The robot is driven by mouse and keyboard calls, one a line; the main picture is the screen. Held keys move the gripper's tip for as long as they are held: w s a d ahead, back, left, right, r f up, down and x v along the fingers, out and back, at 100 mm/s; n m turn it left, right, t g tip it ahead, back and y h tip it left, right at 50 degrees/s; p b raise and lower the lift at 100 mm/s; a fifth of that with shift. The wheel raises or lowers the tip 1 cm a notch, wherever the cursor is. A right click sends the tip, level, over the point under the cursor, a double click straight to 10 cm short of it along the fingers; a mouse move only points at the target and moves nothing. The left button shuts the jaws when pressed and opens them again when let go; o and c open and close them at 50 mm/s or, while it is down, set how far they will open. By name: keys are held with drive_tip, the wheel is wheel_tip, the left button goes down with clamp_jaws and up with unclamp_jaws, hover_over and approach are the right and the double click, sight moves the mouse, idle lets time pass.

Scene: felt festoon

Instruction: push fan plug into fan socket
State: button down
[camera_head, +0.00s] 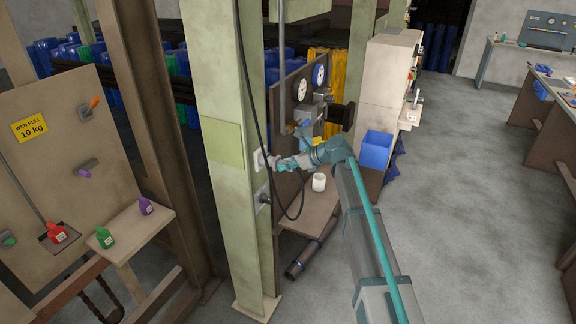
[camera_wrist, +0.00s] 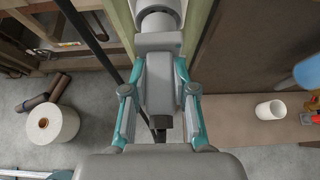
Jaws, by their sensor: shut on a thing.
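The fan plug (camera_wrist: 160,84) is a grey block between the two teal fingers of my gripper (camera_wrist: 160,105), which is shut on it. Its dark cable end points back toward my wrist. A pale grey round fitting (camera_wrist: 158,18), apparently the fan socket, is straight ahead of the plug at the post. The two look lined up and close to touching; I cannot tell how deep the plug sits. In the head view my gripper (camera_head: 281,163) reaches the side of the pale green post, at a light socket box (camera_head: 262,159). The plug is mostly hidden there.
A black cable (camera_head: 245,75) hangs beside the post (camera_head: 228,220) and loops below my gripper. A second grey box (camera_head: 262,198) sits lower on the post. A white cup (camera_head: 319,182) stands on the brown bench (camera_head: 310,208). A blue bin (camera_head: 376,150) is to the right.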

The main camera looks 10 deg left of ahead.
drive_tip(key=shift+w+a, duration=0.25)
drive_tip(key=shift+a, duration=0.65)
drive_tip(key=shift+w+a, duration=0.1)
drive_tip(key=shift+a, duration=0.25)
drive_tip(key=c, duration=0.8)
unclamp_jaws()
drive_tip(key=shift+a, duration=0.1)
drive_tip(key=shift+c, duration=0.2)
drive_tip(key=v, duration=1.2)
drive_tip(key=v, duration=1)
